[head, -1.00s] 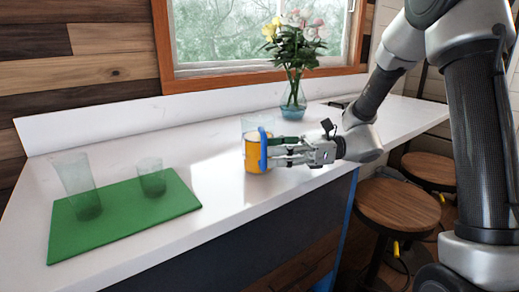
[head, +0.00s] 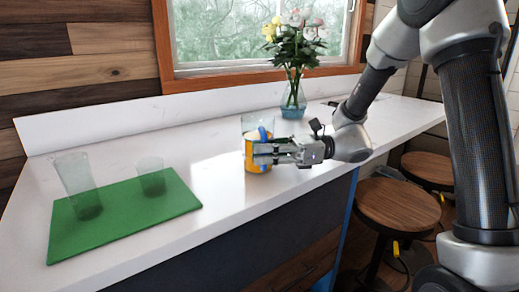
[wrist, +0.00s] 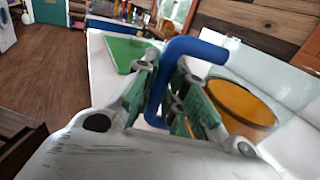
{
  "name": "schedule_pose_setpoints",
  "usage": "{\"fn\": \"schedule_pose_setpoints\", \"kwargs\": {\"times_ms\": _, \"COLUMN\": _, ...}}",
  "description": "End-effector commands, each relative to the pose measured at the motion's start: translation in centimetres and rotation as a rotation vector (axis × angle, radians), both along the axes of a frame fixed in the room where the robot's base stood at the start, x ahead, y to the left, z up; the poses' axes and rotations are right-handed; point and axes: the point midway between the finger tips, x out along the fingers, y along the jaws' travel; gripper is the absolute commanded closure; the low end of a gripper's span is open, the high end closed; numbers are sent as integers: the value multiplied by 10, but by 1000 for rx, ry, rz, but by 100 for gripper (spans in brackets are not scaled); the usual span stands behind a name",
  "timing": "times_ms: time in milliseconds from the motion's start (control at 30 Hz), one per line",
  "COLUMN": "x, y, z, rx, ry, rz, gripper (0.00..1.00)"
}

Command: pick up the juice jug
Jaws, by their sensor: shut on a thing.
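The juice jug (head: 250,160) is a clear jug with orange juice and a blue handle. It stands upright on the white counter near its front edge. My gripper (head: 262,152) comes in from the right and is shut on the jug's handle. In the wrist view the blue handle (wrist: 190,46) passes between the fingers of my gripper (wrist: 172,108), and the orange juice in the jug (wrist: 240,103) shows just to the right. In the head view my fingers hide part of the handle and jug.
A green mat (head: 125,222) with two clear glasses, a tall one (head: 76,182) and a short one (head: 151,176), lies on the left of the white counter (head: 225,190). A flower vase (head: 293,102) stands behind the jug. Wooden stools (head: 397,207) stand at the right.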

Motion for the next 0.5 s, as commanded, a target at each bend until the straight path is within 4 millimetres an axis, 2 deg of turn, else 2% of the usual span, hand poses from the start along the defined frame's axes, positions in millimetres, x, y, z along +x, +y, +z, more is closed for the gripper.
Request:
{"fn": "schedule_pose_setpoints", "kwargs": {"times_ms": 267, "x": 0, "y": 0, "z": 3, "rx": 1, "ry": -3, "rz": 0, "gripper": 100}}
{"fn": "schedule_pose_setpoints", "kwargs": {"times_ms": 500, "x": 0, "y": 0, "z": 16, "rx": 2, "ry": -5, "rz": 0, "gripper": 100}}
